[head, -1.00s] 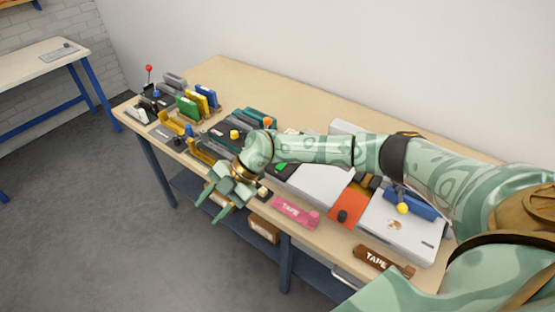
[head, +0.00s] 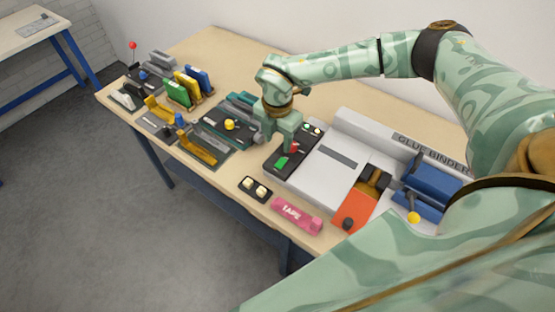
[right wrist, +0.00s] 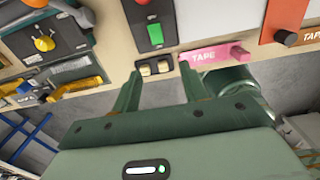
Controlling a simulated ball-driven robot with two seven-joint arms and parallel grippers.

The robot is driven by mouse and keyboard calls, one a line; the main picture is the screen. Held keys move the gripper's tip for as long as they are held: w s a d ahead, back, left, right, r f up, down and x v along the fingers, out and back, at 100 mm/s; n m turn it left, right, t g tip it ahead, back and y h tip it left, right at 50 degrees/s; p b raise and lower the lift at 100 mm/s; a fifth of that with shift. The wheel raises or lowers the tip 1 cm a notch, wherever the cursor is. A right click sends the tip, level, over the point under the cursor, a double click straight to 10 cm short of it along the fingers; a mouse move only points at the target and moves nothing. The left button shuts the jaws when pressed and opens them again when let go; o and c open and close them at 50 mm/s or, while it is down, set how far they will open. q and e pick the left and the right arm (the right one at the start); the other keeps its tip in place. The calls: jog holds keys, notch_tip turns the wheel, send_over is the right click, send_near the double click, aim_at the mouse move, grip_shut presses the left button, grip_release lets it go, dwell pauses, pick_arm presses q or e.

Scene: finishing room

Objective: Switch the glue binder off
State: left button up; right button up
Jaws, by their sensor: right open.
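The glue binder (head: 318,178) is a long pale grey machine on the bench, with its name on the back panel. At its left end is a dark control panel (head: 273,166) with a red button (head: 294,147), a green button (head: 281,162) and small lights behind. The green button also shows in the right wrist view (right wrist: 155,34). My right gripper (head: 278,138) is open and empty, fingers pointing down over the panel's left side, close to the red button. I cannot tell whether it touches anything. My left gripper is not in view.
A small dark block with two pale buttons (head: 255,189) and a pink tape holder (head: 296,215) lie at the front edge. An orange plate (head: 356,208) and blue clamp (head: 425,187) are on the right. Other tools with a yellow knob (head: 229,124) crowd the left.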

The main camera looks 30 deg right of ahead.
send_over(278, 167)
jog(key=a, duration=0.1)
notch_tip(278, 167, down, 5)
jog(key=shift+f+b, duration=0.1)
jog(key=shift+b, duration=0.2)
jog(key=f, duration=0.3)
jog(key=shift+d+f, duration=0.25)
jog(key=shift+d, duration=0.15)
jog(key=shift+f+b, duration=0.4)
jog(key=shift+f, duration=0.45)
jog(key=shift+a+f, duration=0.1)
jog(key=shift+f, duration=0.05)
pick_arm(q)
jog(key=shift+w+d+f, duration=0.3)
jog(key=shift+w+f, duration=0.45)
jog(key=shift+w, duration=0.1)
